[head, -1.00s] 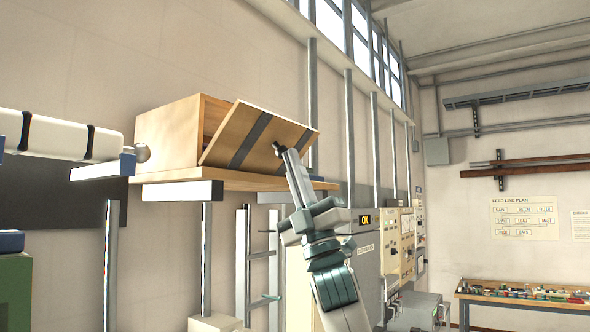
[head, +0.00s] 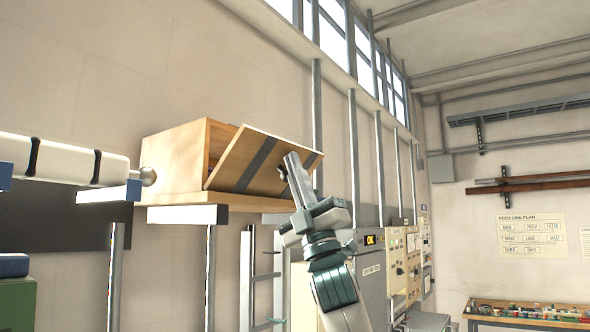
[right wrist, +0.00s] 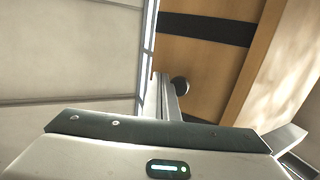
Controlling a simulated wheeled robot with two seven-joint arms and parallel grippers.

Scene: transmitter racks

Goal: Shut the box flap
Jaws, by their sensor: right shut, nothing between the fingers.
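A wooden box (head: 172,161) sits on a high wooden shelf against the left wall. Its flap (head: 232,160), light wood with dark bands, stands partly open: its lower edge is by the box bottom and its top leans outward, leaving a dark gap. A small dark knob (head: 283,172) is on the flap's outer face. My right gripper (head: 291,156) is shut and empty, in front of the flap, its tips next to the knob. In the right wrist view the knob (right wrist: 181,85) shows just right of the fingertips (right wrist: 160,80); contact is unclear. My left gripper is out of view.
A white cylinder (head: 70,163) with black bands and a round metal end lies left of the box. Metal brackets (head: 188,214) hold the shelf. Grey cabinets (head: 372,275) stand below right. The air right of the flap is open.

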